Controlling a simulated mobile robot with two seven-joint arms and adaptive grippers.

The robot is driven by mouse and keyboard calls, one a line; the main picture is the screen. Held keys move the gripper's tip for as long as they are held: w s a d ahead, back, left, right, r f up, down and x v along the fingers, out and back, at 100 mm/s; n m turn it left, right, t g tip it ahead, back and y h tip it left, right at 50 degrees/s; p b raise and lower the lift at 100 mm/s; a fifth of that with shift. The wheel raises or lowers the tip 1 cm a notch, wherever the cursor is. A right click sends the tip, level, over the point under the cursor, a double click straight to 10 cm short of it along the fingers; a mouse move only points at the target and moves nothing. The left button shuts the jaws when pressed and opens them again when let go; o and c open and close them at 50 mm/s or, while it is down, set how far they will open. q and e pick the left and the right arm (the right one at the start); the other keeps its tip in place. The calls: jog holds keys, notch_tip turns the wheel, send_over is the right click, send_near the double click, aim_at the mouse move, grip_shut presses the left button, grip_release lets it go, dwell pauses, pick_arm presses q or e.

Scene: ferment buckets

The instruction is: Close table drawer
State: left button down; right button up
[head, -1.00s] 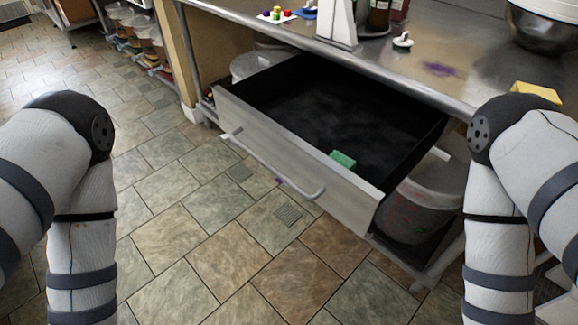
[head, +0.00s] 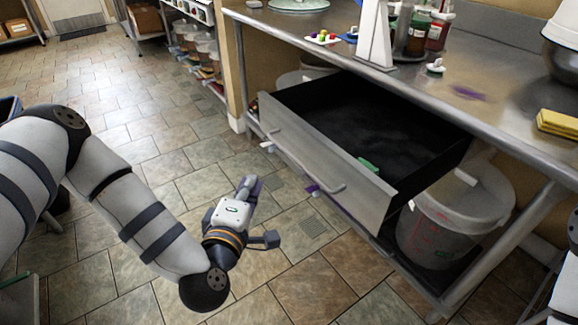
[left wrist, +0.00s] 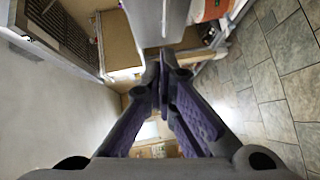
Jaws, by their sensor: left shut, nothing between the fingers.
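The table drawer (head: 372,192) is pulled well out from under the metal table (head: 500,125). A small green block (head: 368,165) shows at the drawer's front edge. My left gripper (head: 248,184) is shut and empty, out in front of the drawer front and apart from it, over the floor. In the left wrist view its purple-padded fingers (left wrist: 161,85) meet at the tips. A grey panel shows beyond them there; I cannot tell whether it is the drawer. My right gripper is out of view.
A translucent bucket (head: 455,220) stands on the lower shelf, right of the drawer. Bottles (head: 418,35), a yellow sponge (head: 557,123) and a metal bowl (head: 562,62) are on the table. The tiled floor (head: 180,120) before the drawer is clear.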

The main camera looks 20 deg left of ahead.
pick_arm(q)
jog(key=w, duration=0.4)
jog(key=w+f, duration=0.1)
jog(key=w, duration=0.3)
jog(key=w+d+f+b, duration=0.1)
jog(key=w, duration=0.3)
jog(key=shift+w+f, duration=0.15)
jog(key=shift+w, duration=0.1)
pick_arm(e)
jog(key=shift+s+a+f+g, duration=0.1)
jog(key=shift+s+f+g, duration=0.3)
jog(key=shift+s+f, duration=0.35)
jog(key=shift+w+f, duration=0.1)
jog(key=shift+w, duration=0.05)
pick_arm(q)
jog(key=shift+d, duration=0.1)
